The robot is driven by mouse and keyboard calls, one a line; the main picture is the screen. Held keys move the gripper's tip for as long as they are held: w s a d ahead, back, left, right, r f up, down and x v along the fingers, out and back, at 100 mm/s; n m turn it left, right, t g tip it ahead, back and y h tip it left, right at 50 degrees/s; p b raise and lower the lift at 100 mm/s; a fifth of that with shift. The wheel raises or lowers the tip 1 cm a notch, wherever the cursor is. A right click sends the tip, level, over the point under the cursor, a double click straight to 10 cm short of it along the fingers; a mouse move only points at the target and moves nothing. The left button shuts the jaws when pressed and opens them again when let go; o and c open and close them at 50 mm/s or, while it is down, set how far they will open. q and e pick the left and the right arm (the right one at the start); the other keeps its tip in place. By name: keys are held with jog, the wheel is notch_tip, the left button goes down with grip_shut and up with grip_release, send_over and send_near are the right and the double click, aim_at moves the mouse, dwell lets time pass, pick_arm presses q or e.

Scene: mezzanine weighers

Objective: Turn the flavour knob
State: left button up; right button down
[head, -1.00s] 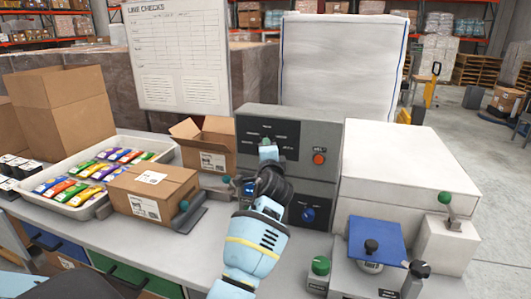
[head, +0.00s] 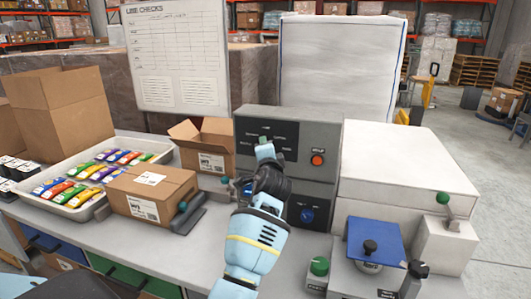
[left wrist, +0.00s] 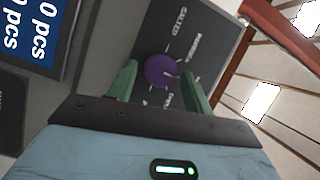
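The grey panel box (head: 320,165) stands at the back of the bench, with a black label plate (head: 285,132) on its upper front. In the left wrist view, a round purple knob (left wrist: 160,71) with a white pointer mark sits on the dark panel face, ringed by labels, one reading SALTED. My left gripper (head: 265,150) is in front of the label plate. Its green fingers (left wrist: 161,84) are apart, one on each side of the knob; I cannot tell whether they touch it. In the head view my gripper hides the knob. My right gripper is not in view.
A red button (head: 318,160) and a blue knob (head: 307,214) are on the same box. A white cabinet (head: 400,170) and a small weigher (head: 368,250) stand to the right. Cartons (head: 150,192) and a tray of coloured packets (head: 60,212) are left.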

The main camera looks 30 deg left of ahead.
pick_arm(q)
jog(key=shift+o, duration=0.6)
jog(key=v, duration=0.8)
jog(key=shift+f, duration=0.1)
